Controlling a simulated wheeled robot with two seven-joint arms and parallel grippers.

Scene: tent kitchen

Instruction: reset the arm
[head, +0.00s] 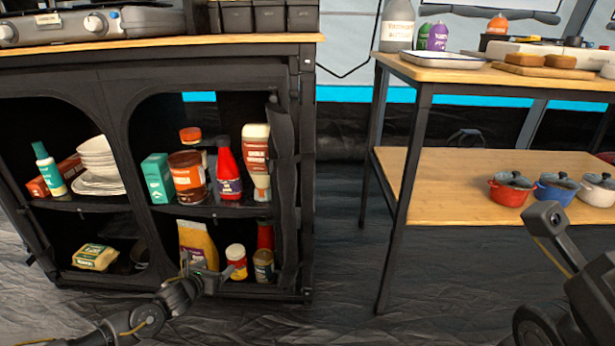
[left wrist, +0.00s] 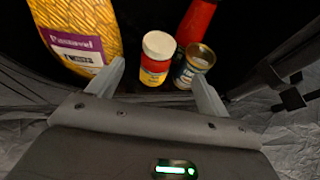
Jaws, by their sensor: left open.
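My left arm reaches in from the bottom left of the head view. My left gripper (head: 208,270) is at the lower right opening of the black cabinet (head: 308,170). It is open and empty. In the left wrist view its two fingers (left wrist: 157,75) stand apart, pointing at a red and yellow jar with a white lid (left wrist: 158,55) and a dark jar (left wrist: 195,66). No grip on either jar shows. A yellow pasta bag (left wrist: 75,30) is by the left finger. Part of my right arm (head: 585,290) shows at the lower right; its gripper is not seen.
Above the gripper, a shelf holds a ketchup bottle (head: 228,172) and other goods. A packet (head: 95,257) lies in the lower left compartment. On the right, a wooden table (head: 450,200) carries several small pots. Floor between cabinet and table is clear.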

